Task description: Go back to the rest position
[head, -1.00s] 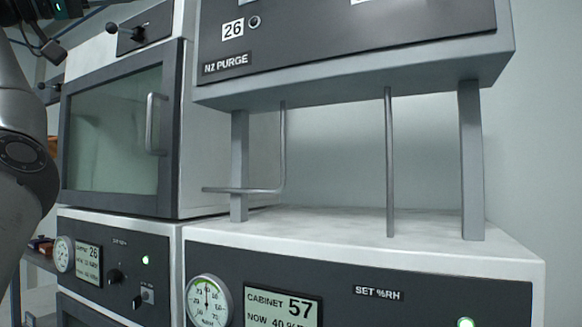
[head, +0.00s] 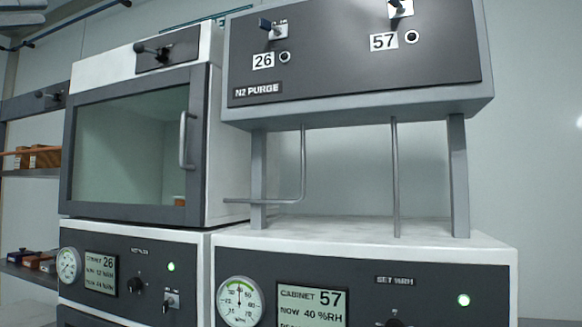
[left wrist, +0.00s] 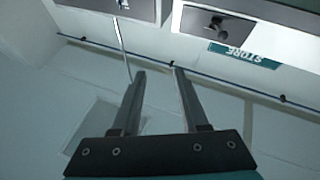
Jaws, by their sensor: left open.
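My left gripper (left wrist: 158,72) shows in the left wrist view with its two dark fingers apart and nothing between them. Past the fingers are a pale wall and a green STORE sign (left wrist: 243,55). In the head view only a small grey part of my left arm or gripper (head: 22,10) shows at the top left corner, clear of the cabinets. My right gripper is in neither view.
A glass-doored cabinet (head: 140,140) with a shut door stands at left. To its right the N2 PURGE panel (head: 350,60) stands on posts above cabinet 57 (head: 370,290). Shelves with small brown boxes (head: 40,157) are at far left.

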